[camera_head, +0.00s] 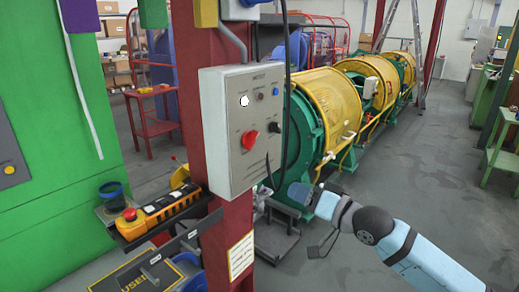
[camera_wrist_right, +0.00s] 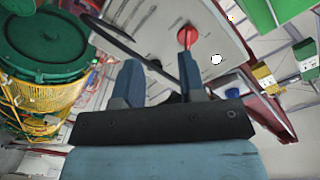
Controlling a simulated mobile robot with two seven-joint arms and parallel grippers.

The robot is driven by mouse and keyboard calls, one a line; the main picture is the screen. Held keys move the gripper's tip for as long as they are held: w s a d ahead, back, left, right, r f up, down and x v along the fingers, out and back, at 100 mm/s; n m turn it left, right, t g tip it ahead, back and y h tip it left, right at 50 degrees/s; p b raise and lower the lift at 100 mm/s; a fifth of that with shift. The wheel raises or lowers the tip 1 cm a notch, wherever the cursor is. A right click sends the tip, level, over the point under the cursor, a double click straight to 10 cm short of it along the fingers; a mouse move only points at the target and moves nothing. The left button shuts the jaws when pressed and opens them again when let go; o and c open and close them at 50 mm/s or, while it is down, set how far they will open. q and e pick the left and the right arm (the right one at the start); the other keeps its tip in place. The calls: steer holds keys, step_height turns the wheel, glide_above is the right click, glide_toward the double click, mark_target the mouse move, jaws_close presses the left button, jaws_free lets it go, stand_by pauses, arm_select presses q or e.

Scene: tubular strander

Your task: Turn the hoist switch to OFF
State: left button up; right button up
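A grey control box (camera_head: 240,130) labelled with small unreadable text is fixed to a red column. Its face carries a red knob (camera_head: 249,140), a black knob (camera_head: 274,128) and a white round lamp (camera_head: 244,100). I cannot read which one is the hoist switch. My right gripper (camera_head: 298,193) is low and to the right of the box, apart from the knobs. In the wrist view the right gripper (camera_wrist_right: 162,82) is open, its fingers spread with nothing gripped. The red knob (camera_wrist_right: 187,37) shows beyond the right-hand finger. My left gripper is not in view.
A black cable (camera_head: 285,90) hangs along the box's right side; a dark cable also crosses behind the fingers in the wrist view. An orange pendant (camera_head: 160,212) lies on a shelf below left. The yellow and green strander (camera_head: 325,105) stands behind.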

steer(key=b, duration=0.1)
glide_toward(255, 139)
steer(key=shift+g+y, duration=0.3)
steer(key=shift+y, duration=0.1)
steer(key=p+x, duration=0.1)
steer(key=x, duration=0.3)
steer(key=p+x, duration=0.1)
steer(key=x, duration=0.3)
steer(key=shift+w+a+f, duration=0.1)
steer(key=shift+w+f, duration=0.1)
steer(key=shift+w, duration=0.3)
jaws_close()
